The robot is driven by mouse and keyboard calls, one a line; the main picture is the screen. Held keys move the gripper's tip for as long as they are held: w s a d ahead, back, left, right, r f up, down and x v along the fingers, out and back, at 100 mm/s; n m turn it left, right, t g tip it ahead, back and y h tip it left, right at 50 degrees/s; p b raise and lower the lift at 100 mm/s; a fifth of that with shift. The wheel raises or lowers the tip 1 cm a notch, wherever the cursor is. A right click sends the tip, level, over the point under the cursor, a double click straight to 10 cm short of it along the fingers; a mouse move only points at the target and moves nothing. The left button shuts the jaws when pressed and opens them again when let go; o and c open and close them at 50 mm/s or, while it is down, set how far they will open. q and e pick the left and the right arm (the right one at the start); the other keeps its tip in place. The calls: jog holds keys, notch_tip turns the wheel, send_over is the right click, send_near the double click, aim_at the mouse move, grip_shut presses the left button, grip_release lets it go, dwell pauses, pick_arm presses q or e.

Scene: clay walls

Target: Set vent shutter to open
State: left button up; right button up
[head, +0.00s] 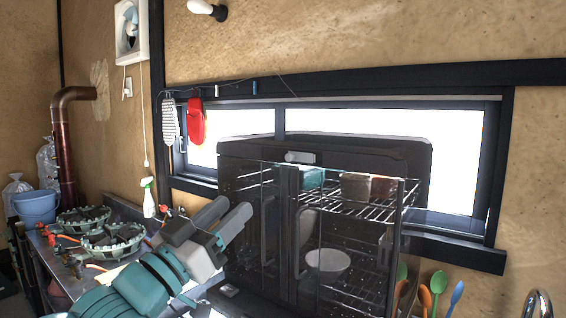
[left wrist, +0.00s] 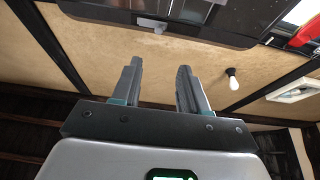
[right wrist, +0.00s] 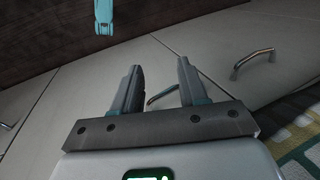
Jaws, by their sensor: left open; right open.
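No part is clearly marked as the vent shutter. A dark dish cabinet (head: 262,215) with glass front has a small pale tab (head: 300,157) on its upper front edge. The left wrist view shows this tab (left wrist: 152,25) on a dark panel, beyond the fingertips. My left gripper (head: 232,208) is open and empty, in front of the cabinet's left side, below and left of the tab. It also shows in the left wrist view (left wrist: 156,64). My right gripper (right wrist: 158,68) is open and empty, facing pale cupboard doors; the head view does not show it.
A white-framed fan (head: 130,30) hangs upper left, with a cord beside it. A spray bottle (head: 149,197), green burners (head: 112,240) and a blue bucket (head: 36,206) stand left. Bowls sit on the cabinet's racks. Coloured spoons (head: 438,283) and a tap (head: 538,304) are right.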

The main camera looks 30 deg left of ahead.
aim_at(287, 158)
pick_arm(q)
jog(key=p+x, duration=0.5)
jog(key=x, duration=0.9)
jog(key=shift+w+d, duration=0.15)
jog(key=shift+w, duration=0.05)
jog(key=shift+w+r, duration=0.2)
jog(key=shift+r, duration=0.05)
jog(key=shift+w+f+p, duration=0.1)
jog(key=shift+w+p, duration=0.2)
jog(key=shift+w, duration=0.25)
jog(key=shift+s, duration=0.2)
jog(key=c, duration=0.3)
grip_shut()
